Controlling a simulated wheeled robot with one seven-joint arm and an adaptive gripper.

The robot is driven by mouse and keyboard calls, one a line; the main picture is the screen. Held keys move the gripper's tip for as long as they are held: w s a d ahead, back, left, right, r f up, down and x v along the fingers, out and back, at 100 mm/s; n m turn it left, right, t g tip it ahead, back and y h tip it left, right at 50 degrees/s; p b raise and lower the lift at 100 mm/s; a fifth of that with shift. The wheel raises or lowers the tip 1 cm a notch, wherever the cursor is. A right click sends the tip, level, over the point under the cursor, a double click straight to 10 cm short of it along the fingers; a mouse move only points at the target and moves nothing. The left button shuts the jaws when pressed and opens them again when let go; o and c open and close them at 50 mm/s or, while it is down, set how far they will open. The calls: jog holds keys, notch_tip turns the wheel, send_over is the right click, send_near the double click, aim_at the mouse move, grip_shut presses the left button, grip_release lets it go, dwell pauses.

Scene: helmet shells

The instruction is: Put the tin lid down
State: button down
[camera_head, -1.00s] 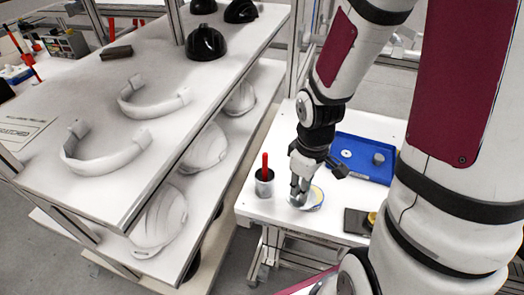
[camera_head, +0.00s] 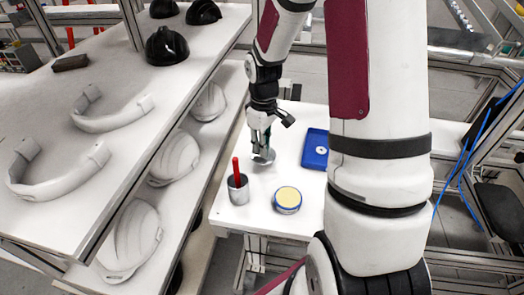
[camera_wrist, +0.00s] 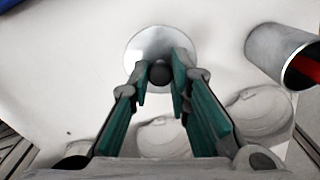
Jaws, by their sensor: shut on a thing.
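The tin lid (camera_head: 264,158) is a round grey metal disc with a dark knob. In the wrist view the lid (camera_wrist: 148,45) lies beyond my fingertips, with its knob between them. My gripper (camera_head: 262,146) is shut on the lid's knob; its green-padded fingers (camera_wrist: 160,76) show in the wrist view. The lid is over the white table, close to its surface; I cannot tell whether it touches. The open tin (camera_head: 287,200), blue-rimmed with a pale yellow top, stands on the table to the front right of the lid.
A metal cup (camera_head: 238,188) with a red-handled tool stands just in front left of the lid. A blue tray (camera_head: 315,150) lies to the right. A shelf rack (camera_head: 120,120) with helmet shells stands at left.

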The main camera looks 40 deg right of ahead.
jog(key=shift+w+d+f, duration=0.1)
jog(key=shift+w+d, duration=0.15)
jog(key=shift+w, duration=0.3)
jog(key=shift+f, duration=1.7)
jog(key=shift+f, duration=0.15)
jog(key=c, duration=1.5)
grip_release()
